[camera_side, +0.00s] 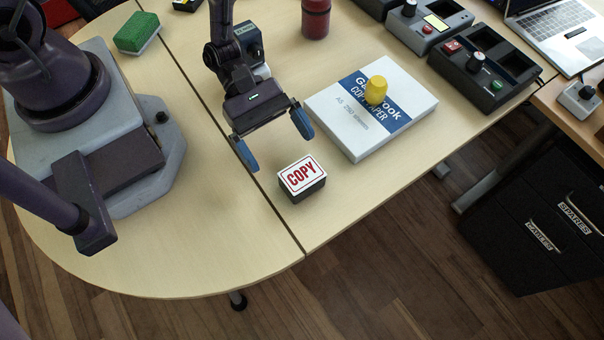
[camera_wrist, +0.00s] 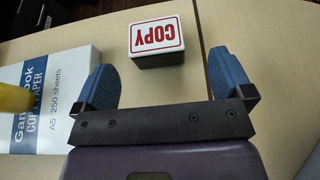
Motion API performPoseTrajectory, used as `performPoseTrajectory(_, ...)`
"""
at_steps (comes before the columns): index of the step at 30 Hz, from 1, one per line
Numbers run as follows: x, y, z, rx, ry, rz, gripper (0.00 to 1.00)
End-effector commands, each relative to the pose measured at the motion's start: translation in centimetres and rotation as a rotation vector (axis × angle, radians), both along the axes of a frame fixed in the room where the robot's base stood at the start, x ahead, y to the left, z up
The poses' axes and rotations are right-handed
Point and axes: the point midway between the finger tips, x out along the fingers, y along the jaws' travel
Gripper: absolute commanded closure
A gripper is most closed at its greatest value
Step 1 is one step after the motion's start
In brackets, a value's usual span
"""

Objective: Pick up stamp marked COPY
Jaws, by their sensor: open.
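The stamp marked COPY (camera_side: 302,178) is a small dark block with a white top, a red border and red letters. It sits on the pale wooden table (camera_side: 210,225), close to the seam and the front edge. In the wrist view the stamp (camera_wrist: 156,40) lies beyond the fingertips, between their lines, with its letters upside down. My gripper (camera_side: 276,145) is open and empty, its blue fingers spread apart. The gripper (camera_wrist: 166,72) is apart from the stamp, which shows unhidden in both views.
A copy paper pack (camera_side: 405,130) with a yellow object (camera_side: 376,90) on it lies right of my gripper. A green sponge (camera_side: 137,33) and a red cylinder (camera_side: 316,18) stand farther back. Dark control boxes (camera_side: 486,75) line the back right. Table is clear left of the stamp.

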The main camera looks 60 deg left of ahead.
Motion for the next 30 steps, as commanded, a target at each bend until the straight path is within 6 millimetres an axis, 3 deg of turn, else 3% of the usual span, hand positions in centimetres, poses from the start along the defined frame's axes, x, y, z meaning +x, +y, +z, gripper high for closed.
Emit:
performPoseTrajectory(7,0.1,-1.8,-0.7,0.001,0.000,-0.003,0.02)
performPoseTrajectory(15,0.5,-5.5,-1.8,0.001,0.001,-0.004,0.02)
performPoseTrajectory(25,0.6,-6.1,-2.1,0.001,-0.001,-0.001,0.02)
performPoseTrajectory(30,0.6,-6.1,-2.1,0.001,-0.001,-0.001,0.41)
